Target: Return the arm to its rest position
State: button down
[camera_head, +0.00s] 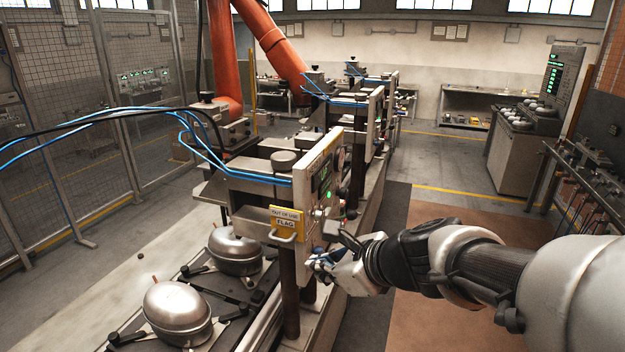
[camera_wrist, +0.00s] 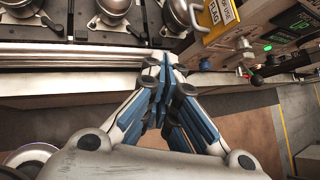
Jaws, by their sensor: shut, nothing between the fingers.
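My arm (camera_head: 480,265) reaches in from the right in the head view. My gripper (camera_head: 318,262) is beside the lower part of a machine's control panel (camera_head: 318,200) with a green light. In the wrist view my gripper (camera_wrist: 163,72) is shut, its blue-padded fingers together with nothing between them. Its tips point toward the pale rail (camera_wrist: 70,58) along the line's edge. From the head view I cannot tell whether the gripper touches the panel.
Silver compressors (camera_head: 178,312) sit on dark pallets (camera_head: 235,295) at the lower left. A yellow "out of use" tag (camera_head: 286,222) is on the machine. An orange robot arm (camera_head: 225,60) stands behind. The brown floor mat (camera_head: 450,320) is clear. A workbench (camera_head: 585,170) stands at right.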

jog(key=s+d+f+n+g+h+b, duration=0.1)
jog(key=s+f+n, duration=0.1)
jog(key=s+n, duration=0.55)
jog(key=s+d+f+n+g+h+b, duration=0.1)
jog(key=s+d+n, duration=0.1)
jog(key=s+n, duration=0.55)
jog(key=s+d+f+n+g+h, duration=0.1)
jog(key=s+d+f+n+h, duration=0.3)
jog(key=s+d+n, duration=0.4)
jog(key=shift+s+d+n+h+b, duration=0.3)
jog(key=shift+s+d+n+b, duration=0.1)
jog(key=shift+s+n, duration=0.25)
